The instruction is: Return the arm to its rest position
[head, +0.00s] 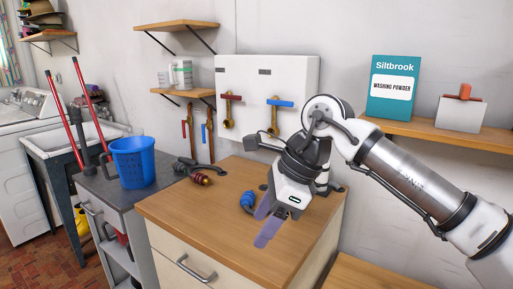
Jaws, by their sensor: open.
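My gripper (266,226) is at the end of my arm, which reaches in from the right. It points down and to the left over the front right part of the wooden cabinet top (185,217). Its two purple fingers are apart with nothing between them. I cannot tell whether the fingertips touch the wood. A blue fitting (247,199) lies just left of the gripper body, near its upper finger. Part of the cabinet top is hidden behind my wrist.
A hose end with a red and brass fitting (201,179) lies at the cabinet's back left. A white wall panel with red (231,97) and blue (279,102) taps is behind. A washing powder box (393,88) stands on the right shelf (446,134).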

